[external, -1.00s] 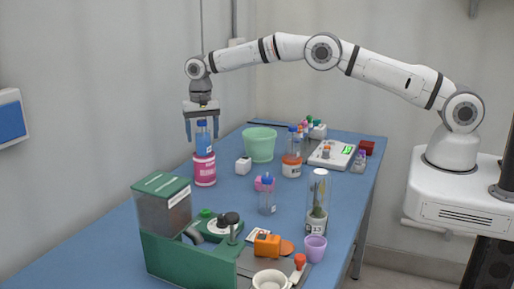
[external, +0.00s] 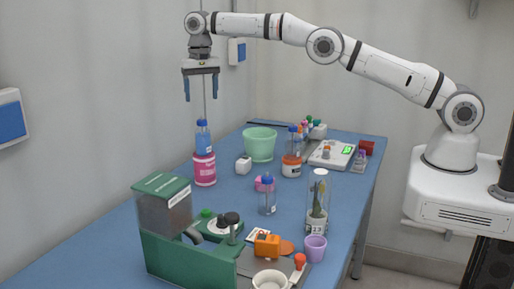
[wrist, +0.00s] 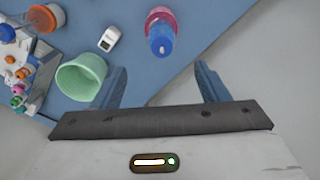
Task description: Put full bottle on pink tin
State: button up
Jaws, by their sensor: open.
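A blue-capped bottle with blue contents (external: 203,137) stands upright on top of the pink tin (external: 204,170), at the table's left side. In the wrist view the bottle (wrist: 161,38) is seen from above, with the pink tin (wrist: 160,14) showing around and behind it. My gripper (external: 201,92) is open and empty, above the bottle and clear of it. Its two blue fingers also show spread in the wrist view (wrist: 160,88). Another blue-capped bottle (external: 267,196), looking clear, stands on the table nearer the front.
A mint-green pot (external: 259,144) and a small white box (external: 243,165) stand right of the tin. An orange-labelled bottle (external: 292,157), a glass tube with a plant (external: 318,200) and a green bench unit (external: 180,250) also crowd the table. The wall is close on the left.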

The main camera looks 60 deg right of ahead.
jog(key=s+d+r+n+t, duration=0.1)
jog(key=s+d+r+n, duration=0.3)
jog(key=s+r, duration=0.7)
jog(key=s+d+r+t, duration=0.1)
jog(key=s+d+r, duration=0.1)
jog(key=s+r, duration=0.3)
jog(key=s+d+r, duration=0.2)
jog(key=s, duration=0.5)
jog(key=s+d+f+n, duration=0.1)
jog(key=s+f, duration=0.2)
jog(key=s, duration=0.6)
jog(key=s+d+f+n+t, duration=0.1)
jog(key=s+f+n, duration=0.1)
jog(key=s, duration=0.7)
jog(key=s+d+f+n+t, duration=0.1)
jog(key=s+f, duration=0.3)
jog(key=s, duration=0.5)
jog(key=shift+s+d+f+n, duration=0.15)
jog(key=shift+s+d+n, duration=0.15)
jog(key=shift+n, duration=0.2)
